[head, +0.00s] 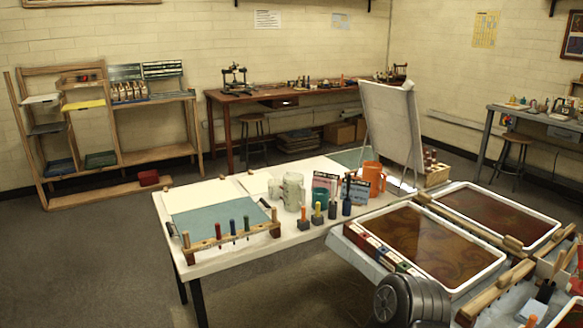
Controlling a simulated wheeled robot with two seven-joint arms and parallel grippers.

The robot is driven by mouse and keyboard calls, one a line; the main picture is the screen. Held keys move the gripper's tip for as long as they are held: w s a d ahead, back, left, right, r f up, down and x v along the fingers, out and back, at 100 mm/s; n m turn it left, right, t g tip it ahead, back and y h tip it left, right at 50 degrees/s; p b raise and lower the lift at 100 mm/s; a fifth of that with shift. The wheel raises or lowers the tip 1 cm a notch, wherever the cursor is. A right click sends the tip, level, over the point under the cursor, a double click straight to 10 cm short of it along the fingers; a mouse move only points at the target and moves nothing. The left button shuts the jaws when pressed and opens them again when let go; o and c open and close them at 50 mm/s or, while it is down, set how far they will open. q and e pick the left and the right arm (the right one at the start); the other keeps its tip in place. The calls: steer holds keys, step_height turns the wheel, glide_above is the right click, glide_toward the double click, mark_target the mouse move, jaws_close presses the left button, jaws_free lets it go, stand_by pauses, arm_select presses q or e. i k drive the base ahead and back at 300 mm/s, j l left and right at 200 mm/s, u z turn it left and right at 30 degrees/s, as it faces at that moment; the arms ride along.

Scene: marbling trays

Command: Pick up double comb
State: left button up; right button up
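I cannot tell for certain which thing is the double comb. A long wooden bar (465,222) lies between the two marbling trays. The near tray (352,228) and the far tray (545,219) have white rims and hold dark red-brown swirled liquid. Neither of my grippers shows in the head view.
A white table (200,266) stands left of the trays, with a wooden rack (232,240) of coloured tools, a white jug (293,190), an orange mug (372,176) and a leaning board (391,122). Brushes (545,290) crowd the lower right. Grey floor (75,270) is clear at left.

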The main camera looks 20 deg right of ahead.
mark_target(508, 279)
steer(key=i+j+z, duration=0.15)
steer(key=i+z, duration=0.3)
steer(key=i+j+z, duration=0.25)
steer(key=z, duration=0.25)
steer(key=i+j+z, duration=0.25)
steer(key=j+z, duration=0.2)
steer(key=i+j+z, duration=0.2)
steer(key=j+z, duration=0.3)
